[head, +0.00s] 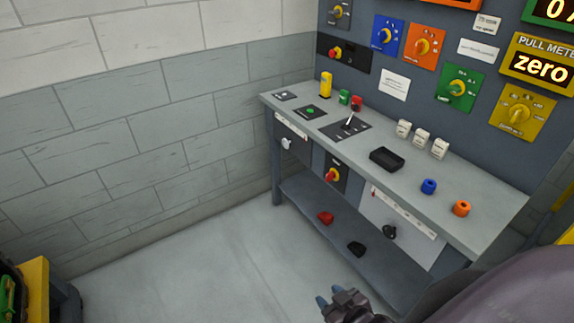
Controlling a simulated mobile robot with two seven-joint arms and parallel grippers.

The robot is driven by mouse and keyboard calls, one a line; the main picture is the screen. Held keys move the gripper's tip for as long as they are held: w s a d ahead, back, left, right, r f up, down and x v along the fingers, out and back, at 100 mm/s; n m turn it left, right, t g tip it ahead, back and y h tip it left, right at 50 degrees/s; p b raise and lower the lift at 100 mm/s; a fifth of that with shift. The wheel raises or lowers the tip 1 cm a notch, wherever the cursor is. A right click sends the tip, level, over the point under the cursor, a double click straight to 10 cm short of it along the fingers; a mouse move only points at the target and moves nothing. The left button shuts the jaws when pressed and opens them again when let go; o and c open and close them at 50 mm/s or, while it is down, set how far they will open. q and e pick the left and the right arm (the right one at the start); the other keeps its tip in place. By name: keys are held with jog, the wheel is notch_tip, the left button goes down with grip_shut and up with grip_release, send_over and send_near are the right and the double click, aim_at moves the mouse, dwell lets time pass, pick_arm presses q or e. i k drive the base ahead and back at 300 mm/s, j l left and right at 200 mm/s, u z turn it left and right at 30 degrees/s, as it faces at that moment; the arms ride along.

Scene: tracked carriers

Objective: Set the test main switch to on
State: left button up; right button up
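Two red-and-yellow rotary switches show, and I cannot read which one is labelled test main. One switch (334,174) is on a dark plate below the bench top, at the bench front. The other switch (335,52) is on a black panel on the back wall. Their set positions are too small to tell. My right gripper (331,297) is at the bottom middle, low in front of the bench and apart from both switches. Its two bluish fingertips stand apart with nothing visible between them. My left gripper is not in view.
The lower shelf (310,207) holds red and black items.

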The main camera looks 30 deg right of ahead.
aim_at(329, 177)
jog(key=i+j, duration=0.1)
jog(key=i, duration=1.15)
jog(key=i+j+z, duration=0.15)
jog(key=i+z, duration=0.3)
jog(key=i+j+z, duration=0.25)
jog(key=z, duration=0.25)
jog(key=i+j+z, duration=0.25)
jog(key=z, duration=0.25)
jog(key=i+j+z, duration=0.15)
jog(key=j+z, duration=0.35)
jog(key=i+j+z, duration=0.15)
jog(key=j+z, duration=0.15)
jog(key=z, duration=0.2)
jog(key=j+z, duration=0.5)
jog(key=i+l, duration=0.05)
